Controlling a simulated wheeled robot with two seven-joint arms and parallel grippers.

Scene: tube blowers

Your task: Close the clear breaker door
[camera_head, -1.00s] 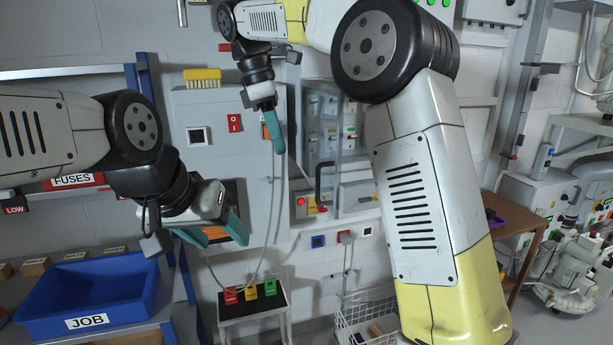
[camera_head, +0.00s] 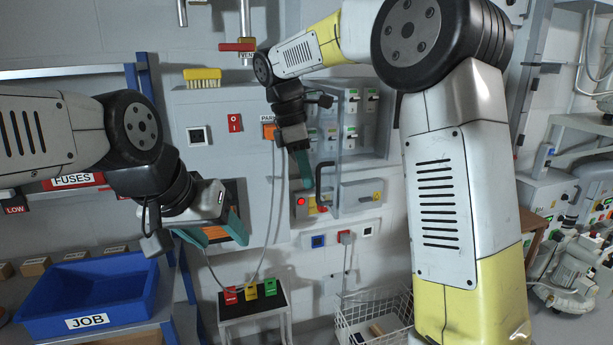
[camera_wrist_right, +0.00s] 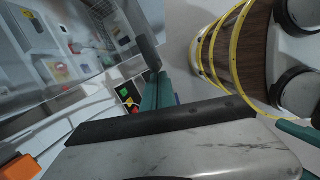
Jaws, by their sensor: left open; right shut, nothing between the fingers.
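The clear breaker door (camera_head: 333,165) is on the breaker box right of the grey panel. Its pane appears to stand out from the box, partly open. Its black handle (camera_head: 319,182) is upright at the pane's left side. My right gripper (camera_head: 308,184) is shut and empty, with its teal fingers just left of the handle; contact cannot be told. In the right wrist view, the shut fingers (camera_wrist_right: 158,88) are close to the black handle (camera_wrist_right: 148,50), and breakers show through the pane. My left gripper (camera_head: 217,235) is open and empty, in front of the panel's lower part.
A red-and-yellow switch (camera_head: 308,205) sits just below the handle. Grey cables (camera_head: 279,210) hang down to a small stand with coloured blocks (camera_head: 251,292). A blue JOB bin (camera_head: 90,290) is at lower left, and a wire basket (camera_head: 375,315) is on the floor.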

